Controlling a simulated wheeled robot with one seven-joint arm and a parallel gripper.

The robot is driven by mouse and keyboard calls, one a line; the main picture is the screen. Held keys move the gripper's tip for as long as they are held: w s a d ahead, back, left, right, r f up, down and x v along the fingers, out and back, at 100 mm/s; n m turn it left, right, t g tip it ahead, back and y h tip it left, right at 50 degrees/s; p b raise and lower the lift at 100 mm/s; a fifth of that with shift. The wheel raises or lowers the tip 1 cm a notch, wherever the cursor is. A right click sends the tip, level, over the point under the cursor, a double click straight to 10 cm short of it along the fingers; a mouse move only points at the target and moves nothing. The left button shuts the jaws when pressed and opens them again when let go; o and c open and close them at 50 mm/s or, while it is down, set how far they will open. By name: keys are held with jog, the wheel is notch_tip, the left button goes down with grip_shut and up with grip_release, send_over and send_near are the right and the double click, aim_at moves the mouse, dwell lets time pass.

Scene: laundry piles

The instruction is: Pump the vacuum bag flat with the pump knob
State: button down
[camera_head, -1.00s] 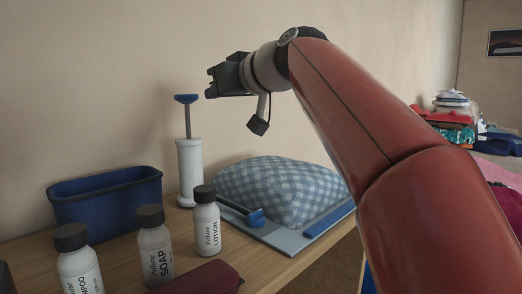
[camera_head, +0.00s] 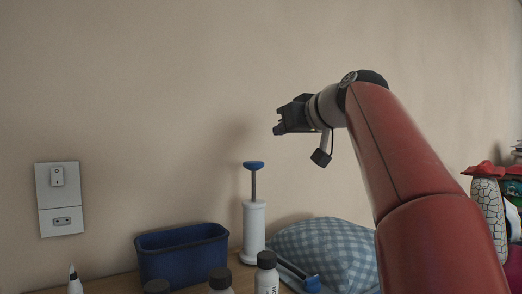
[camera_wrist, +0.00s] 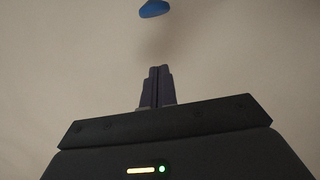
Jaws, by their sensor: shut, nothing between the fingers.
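The white pump (camera_head: 254,228) stands upright on the table, its grey rod raised and topped by a blue knob (camera_head: 254,165). The knob also shows at the top of the wrist view (camera_wrist: 154,8), beyond my fingertips and apart from them. The vacuum bag (camera_head: 325,250), blue-and-white checked, bulges up to the right of the pump; my arm hides part of it. A blue-ended piece (camera_head: 312,284) lies at its front. My gripper (camera_head: 278,121) is shut and empty, above and to the right of the knob. Its closed fingers show in the wrist view (camera_wrist: 157,87).
A blue bin (camera_head: 183,258) stands left of the pump. Several dark-capped bottles, one of them (camera_head: 267,272) near the pump, stand in front. A wall switch (camera_head: 58,177) is at the left. The air above the knob is clear.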

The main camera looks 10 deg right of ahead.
jog(key=p+x, duration=0.2)
jog(key=x, duration=0.7)
jog(key=b, duration=0.2)
send_over(261, 203)
jog(key=f, duration=0.4)
jog(key=shift+s+a+f, duration=0.1)
jog(key=shift+s+a, duration=0.05)
jog(key=shift+s, duration=0.05)
jog(key=shift+f, duration=0.1)
notch_tip(261, 203, down, 8)
jog(key=b, duration=0.8)
jog(key=shift+f, duration=0.15)
